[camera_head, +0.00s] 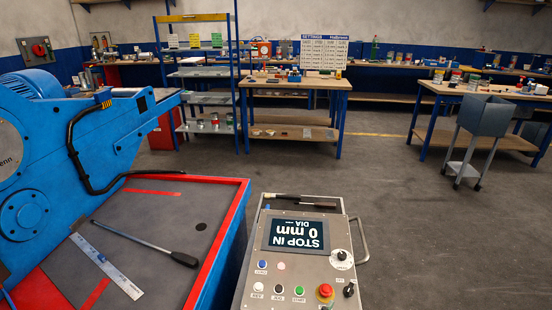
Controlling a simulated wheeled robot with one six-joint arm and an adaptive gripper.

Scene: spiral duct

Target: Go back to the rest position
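My gripper and arm do not show in the head view. A grey control panel (258,277) stands at the front centre. Its screen (296,234) reads "STOP IN 0 mm DIA" upside down. The panel has a red emergency button (325,291), several small coloured buttons and a black knob (349,289). A dark stick-like tool (300,201) lies along its far edge. The blue spiral duct machine (60,150) stands at the left with a red-edged grey bed (165,215).
A steel ruler (105,263) and a black-handled rod (150,245) lie on the bed. A blue shelf rack (207,100), a workbench (293,84) and a right-hand bench (490,95) stand behind. A grey wheeled bin (482,120) stands at right. The floor (430,230) right of the panel is clear.

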